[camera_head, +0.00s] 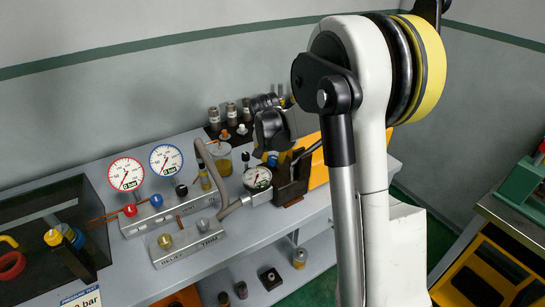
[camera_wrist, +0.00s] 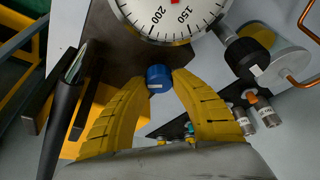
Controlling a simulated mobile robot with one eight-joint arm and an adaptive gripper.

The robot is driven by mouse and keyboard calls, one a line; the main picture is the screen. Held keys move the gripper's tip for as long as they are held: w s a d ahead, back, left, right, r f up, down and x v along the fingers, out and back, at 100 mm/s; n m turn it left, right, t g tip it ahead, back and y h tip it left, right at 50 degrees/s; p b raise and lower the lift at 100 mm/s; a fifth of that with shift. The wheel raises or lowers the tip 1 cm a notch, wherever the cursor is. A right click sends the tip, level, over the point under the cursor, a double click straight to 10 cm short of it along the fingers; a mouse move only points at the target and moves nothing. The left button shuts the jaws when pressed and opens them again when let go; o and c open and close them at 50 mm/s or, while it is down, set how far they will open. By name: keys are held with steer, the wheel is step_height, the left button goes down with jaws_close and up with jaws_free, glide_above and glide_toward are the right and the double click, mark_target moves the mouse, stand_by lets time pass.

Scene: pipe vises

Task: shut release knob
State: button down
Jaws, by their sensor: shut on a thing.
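A small blue knob (camera_wrist: 158,77) with a white mark sits below the gauge in the wrist view. I take it for the release knob, though no label on it is readable. My gripper (camera_wrist: 160,84) has its two yellow fingertips against opposite sides of this knob. A dial gauge (camera_wrist: 180,14) fills the top of the wrist view; it also shows on the bench in the head view (camera_head: 257,178). A larger black knob (camera_wrist: 244,53) with a pale mark is right of the blue one. In the head view my arm hides much of the fingers.
Two larger gauges (camera_head: 127,174) stand left above a valve block with a red knob (camera_head: 130,210) and a blue one. A block marked RELIEF and TRIM (camera_head: 188,243) is in front. Small fittings (camera_head: 231,111) stand behind.

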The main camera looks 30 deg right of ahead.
steer(key=m+g, duration=0.1)
steer(key=m, duration=0.2)
steer(key=m+g+h, duration=0.1)
steer(key=m, duration=0.2)
steer(key=shift+m+p, duration=0.3)
steer(key=shift+p, duration=0.05)
stand_by(0.5)
steer(key=c, duration=1)
jaws_free()
steer(key=shift+c, duration=0.2)
steer(key=v, duration=1.2)
steer(key=shift+a, duration=0.15)
steer(key=shift+w, duration=0.1)
